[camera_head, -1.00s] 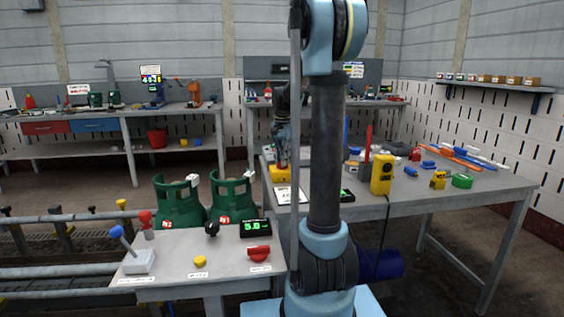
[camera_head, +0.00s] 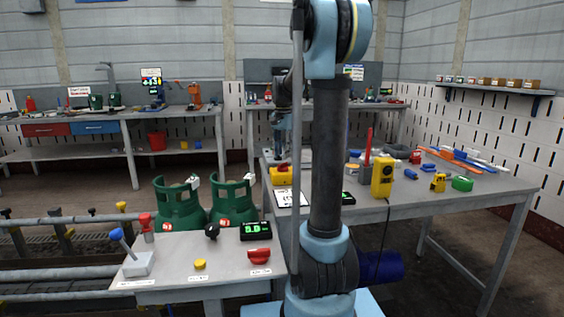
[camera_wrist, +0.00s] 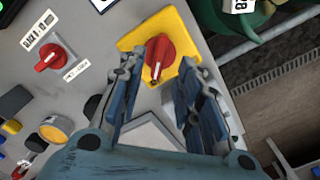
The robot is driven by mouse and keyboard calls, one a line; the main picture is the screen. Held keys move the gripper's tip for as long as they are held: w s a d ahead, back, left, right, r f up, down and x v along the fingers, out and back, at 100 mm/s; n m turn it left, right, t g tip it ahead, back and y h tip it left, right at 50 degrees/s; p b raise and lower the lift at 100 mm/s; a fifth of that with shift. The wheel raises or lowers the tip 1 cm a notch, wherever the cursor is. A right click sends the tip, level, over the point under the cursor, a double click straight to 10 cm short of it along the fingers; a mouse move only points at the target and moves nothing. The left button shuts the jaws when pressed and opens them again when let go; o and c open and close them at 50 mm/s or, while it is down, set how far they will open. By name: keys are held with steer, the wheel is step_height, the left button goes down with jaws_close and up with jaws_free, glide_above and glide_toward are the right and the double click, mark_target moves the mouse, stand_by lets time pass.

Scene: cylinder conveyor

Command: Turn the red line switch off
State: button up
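A red rotary switch (camera_wrist: 158,58) sits on a yellow plate (camera_wrist: 187,75) in the wrist view. Its handle runs roughly up and down the picture, with a dark mark at its lower end. In the head view, the red switch (camera_head: 283,167) shows on top of a yellow box (camera_head: 281,177) at the left end of the right-hand table. My gripper (camera_wrist: 167,75) is open and empty, its blue fingers apart on either side of the handle's lower end. In the head view my gripper (camera_head: 280,148) is just above and behind the box. Contact cannot be told.
Another red knob (camera_wrist: 50,57) is left of the plate. The front table holds a red knob (camera_head: 259,256), a yellow button (camera_head: 200,264) and a display (camera_head: 256,231). Green gas cylinders (camera_head: 180,205) stand beside it. A yellow device (camera_head: 382,177) is further right.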

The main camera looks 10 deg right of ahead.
mark_target(283, 163)
step_height(283, 163, up, 7)
stand_by(0.3)
stand_by(0.4)
